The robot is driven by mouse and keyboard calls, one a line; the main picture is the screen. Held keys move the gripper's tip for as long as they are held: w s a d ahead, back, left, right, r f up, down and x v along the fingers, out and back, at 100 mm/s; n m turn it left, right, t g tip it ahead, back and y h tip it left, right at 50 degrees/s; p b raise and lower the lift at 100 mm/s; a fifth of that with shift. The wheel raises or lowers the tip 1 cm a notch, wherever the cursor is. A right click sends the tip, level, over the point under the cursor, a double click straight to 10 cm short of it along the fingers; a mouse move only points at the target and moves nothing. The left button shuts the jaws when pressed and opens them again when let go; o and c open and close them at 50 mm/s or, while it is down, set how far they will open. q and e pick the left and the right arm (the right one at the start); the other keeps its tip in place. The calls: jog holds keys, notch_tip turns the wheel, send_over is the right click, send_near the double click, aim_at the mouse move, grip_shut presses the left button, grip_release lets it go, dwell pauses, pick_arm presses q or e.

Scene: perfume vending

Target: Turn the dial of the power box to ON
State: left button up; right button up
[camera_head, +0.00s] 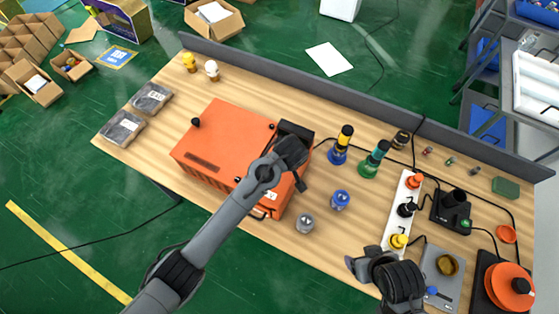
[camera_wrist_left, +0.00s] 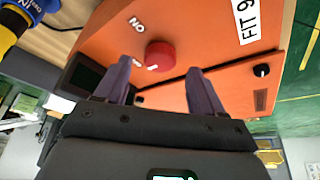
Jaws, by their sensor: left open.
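The power box (camera_head: 215,135) is a large orange case on the left half of the wooden table. Its red round dial (camera_wrist_left: 160,55) shows in the wrist view; my left arm hides it in the head view. An upside-down ON label (camera_wrist_left: 137,24) is above left of the dial, and a partly hidden label (camera_wrist_left: 137,63) is below left. The dial's white mark points toward that lower label. My left gripper (camera_wrist_left: 159,66) is open, its fingertips on either side of the dial in the picture; contact is unclear. My right gripper (camera_head: 358,264) is at the table's front edge.
Blue-yellow (camera_head: 342,145) and green (camera_head: 374,160) bottles stand right of the box. A blue jar (camera_head: 340,200) and a clear jar (camera_head: 305,223) stand in front of them. A white strip (camera_head: 395,224) with plugs lies further right. Two grey packs (camera_head: 122,127) lie at left.

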pick_arm(q)
jog(key=shift+x, duration=1.25)
